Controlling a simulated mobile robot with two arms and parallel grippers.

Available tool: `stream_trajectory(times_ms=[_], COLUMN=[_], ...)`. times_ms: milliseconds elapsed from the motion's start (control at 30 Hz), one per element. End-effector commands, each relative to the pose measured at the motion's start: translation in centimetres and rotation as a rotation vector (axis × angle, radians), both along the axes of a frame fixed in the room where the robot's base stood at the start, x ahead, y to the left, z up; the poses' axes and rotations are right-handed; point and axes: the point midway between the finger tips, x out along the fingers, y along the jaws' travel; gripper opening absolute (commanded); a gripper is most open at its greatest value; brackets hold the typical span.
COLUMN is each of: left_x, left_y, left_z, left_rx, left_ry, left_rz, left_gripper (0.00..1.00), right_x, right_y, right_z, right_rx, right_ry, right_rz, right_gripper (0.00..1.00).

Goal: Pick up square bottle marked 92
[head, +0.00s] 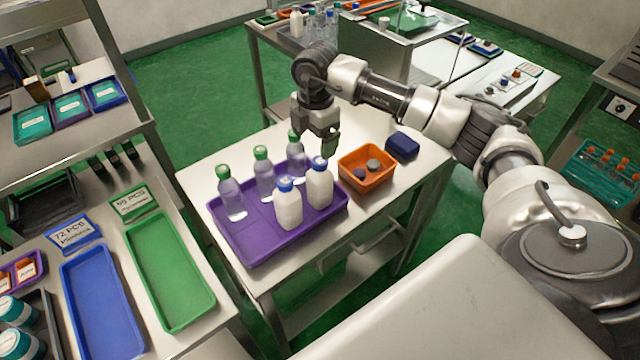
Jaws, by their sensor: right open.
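A purple tray (258,246) on the small metal table holds several bottles. Two white bottles with blue caps stand upright at its front and right: one nearer (288,210) and one farther right (320,190). Three clear bottles with green caps stand in it too: left (232,200), middle (264,178) and back (295,155). No marking 92 is readable on any bottle. My right gripper (322,152) is open and points down, close above or behind the cap of the right white bottle. It appears empty; the exact gap is hard to tell. My left gripper is not in view.
An orange bin (366,181) with small round items and a dark blue box (402,146) stand right of the tray. Empty green (170,275) and blue (92,305) trays lie on the left bench. A pale surface fills the front.

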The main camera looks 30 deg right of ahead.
Motion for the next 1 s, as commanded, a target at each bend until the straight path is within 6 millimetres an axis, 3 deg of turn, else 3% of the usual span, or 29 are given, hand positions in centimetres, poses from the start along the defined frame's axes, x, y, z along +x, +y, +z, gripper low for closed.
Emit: stream_trajectory(times_ms=[133,300,467,700,800,1000], left_x=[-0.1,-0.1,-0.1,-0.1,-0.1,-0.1], left_y=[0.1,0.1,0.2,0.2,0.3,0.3], left_z=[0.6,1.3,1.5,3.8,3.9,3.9], left_rx=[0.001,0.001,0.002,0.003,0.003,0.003], left_ry=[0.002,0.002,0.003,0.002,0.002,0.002], left_rz=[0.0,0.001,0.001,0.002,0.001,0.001], left_gripper=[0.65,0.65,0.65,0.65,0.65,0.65], right_x=[-0.2,-0.2,-0.2,-1.1,-0.9,-0.9], right_y=[-1.1,-0.9,-0.9,-0.9,-0.9,-0.9], right_z=[-1.2,-3.9,-5.2,-8.0,-9.5,-10.5], right_rx=[-0.042,-0.039,-0.036,-0.036,-0.035,-0.034], right_ry=[0.019,0.017,0.015,0.019,0.015,0.012], right_rz=[-0.033,-0.03,-0.029,-0.027,-0.028,-0.027], right_gripper=[0.89,0.89,0.89,0.89,0.89,0.89])
